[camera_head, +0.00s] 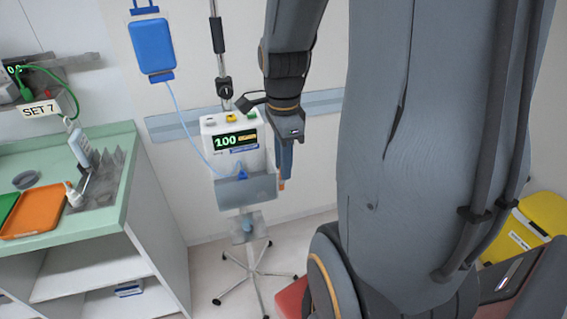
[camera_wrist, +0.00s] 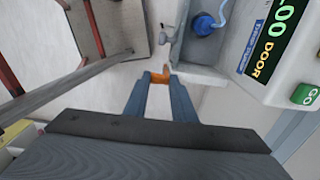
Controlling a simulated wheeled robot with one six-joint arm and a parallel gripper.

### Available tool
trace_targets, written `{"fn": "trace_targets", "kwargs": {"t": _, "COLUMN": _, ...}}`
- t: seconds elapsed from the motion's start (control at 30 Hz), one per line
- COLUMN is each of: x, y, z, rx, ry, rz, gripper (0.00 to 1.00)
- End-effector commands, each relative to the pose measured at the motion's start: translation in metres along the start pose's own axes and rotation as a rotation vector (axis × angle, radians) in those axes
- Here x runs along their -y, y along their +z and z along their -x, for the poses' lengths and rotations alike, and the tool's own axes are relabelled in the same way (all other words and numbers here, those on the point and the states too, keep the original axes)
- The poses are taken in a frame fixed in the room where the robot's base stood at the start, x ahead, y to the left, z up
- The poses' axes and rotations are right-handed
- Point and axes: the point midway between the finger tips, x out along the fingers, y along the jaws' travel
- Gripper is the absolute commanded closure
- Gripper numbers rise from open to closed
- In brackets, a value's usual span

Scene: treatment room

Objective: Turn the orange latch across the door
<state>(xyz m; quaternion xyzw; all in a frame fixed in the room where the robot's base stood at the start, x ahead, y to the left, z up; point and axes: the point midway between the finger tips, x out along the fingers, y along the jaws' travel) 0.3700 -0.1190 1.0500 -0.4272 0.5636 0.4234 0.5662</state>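The orange latch (camera_wrist: 159,77) shows between my fingertips in the wrist view. In the head view only a small orange tip (camera_head: 282,185) shows below them. My gripper (camera_head: 286,172) points down at the right side of the white pump (camera_head: 222,165). In the wrist view my gripper (camera_wrist: 160,80) has its two blue-grey fingers a short gap apart, and the latch fills that gap, so it looks shut on it. The grey door (camera_head: 246,190) hangs at the pump's lower front, seemingly lowered. The pump's display (camera_head: 236,140) reads 100, and DOOR shows in the wrist view.
The pump stands on a wheeled pole (camera_head: 252,270) before a wall rail (camera_head: 175,128). A blue bag (camera_head: 152,46) hangs above, with a tube to the pump. A green-topped counter (camera_head: 112,200) with an orange tray (camera_head: 33,212) is left. A yellow bin (camera_head: 530,222) is right.

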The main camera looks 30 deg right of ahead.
Motion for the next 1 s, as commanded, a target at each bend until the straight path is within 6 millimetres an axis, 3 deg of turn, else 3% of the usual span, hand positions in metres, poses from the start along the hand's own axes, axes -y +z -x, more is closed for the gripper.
{"fn": "trace_targets", "kwargs": {"t": 0.47, "x": -0.007, "y": -0.004, "z": -0.002, "rx": 0.050, "ry": 0.019, "rz": -0.005, "gripper": 0.99}}
{"fn": "trace_targets", "kwargs": {"t": 1.0, "x": -0.008, "y": -0.029, "z": -0.010, "rx": 0.428, "ry": 0.018, "rz": -0.013, "gripper": 0.99}}
